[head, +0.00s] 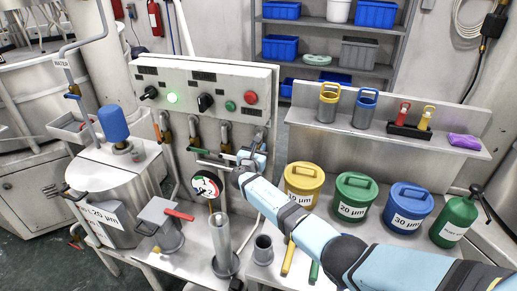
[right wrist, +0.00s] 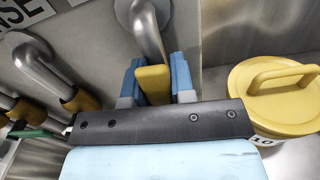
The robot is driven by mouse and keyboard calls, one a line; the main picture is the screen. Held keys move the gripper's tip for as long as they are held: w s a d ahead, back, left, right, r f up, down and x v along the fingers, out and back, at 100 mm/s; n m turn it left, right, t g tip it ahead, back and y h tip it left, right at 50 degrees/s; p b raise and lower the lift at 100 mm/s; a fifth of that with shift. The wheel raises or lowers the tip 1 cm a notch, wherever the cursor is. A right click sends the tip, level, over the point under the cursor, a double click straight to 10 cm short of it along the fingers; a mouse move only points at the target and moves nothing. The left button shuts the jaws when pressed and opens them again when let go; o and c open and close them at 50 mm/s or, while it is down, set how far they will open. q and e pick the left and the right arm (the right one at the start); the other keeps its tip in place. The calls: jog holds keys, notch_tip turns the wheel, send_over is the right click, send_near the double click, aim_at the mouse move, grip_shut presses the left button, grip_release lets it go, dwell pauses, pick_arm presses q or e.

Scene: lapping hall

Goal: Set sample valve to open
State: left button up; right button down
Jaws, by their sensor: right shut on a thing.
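Several bent grey pipes with brass valves come down under the control panel (head: 205,90). My right gripper (head: 252,160) is at the rightmost of them. In the right wrist view its two blue fingers (right wrist: 154,82) stand on either side of a yellow valve handle (right wrist: 152,88) below a bent pipe (right wrist: 145,30) and are shut on it. No label for this valve is readable, so I cannot confirm it is the sample valve. A green lever (head: 200,151) sits to its left, also in the right wrist view (right wrist: 28,132). My left gripper is not in view.
A round gauge (head: 206,185) and a clear upright cylinder (head: 221,238) stand left of my right forearm. Yellow (head: 303,184), green (head: 354,196) and blue (head: 407,208) lidded pots stand to its right. A shelf (head: 390,135) with small tools is behind them.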

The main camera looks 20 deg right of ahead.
jog(key=shift+r, duration=0.1)
jog(key=c, duration=1)
grip_release()
jog(key=shift+w+d, duration=0.1)
jog(key=shift+o, duration=0.2)
jog(key=b+v, duration=0.1)
jog(key=v, duration=1.3)
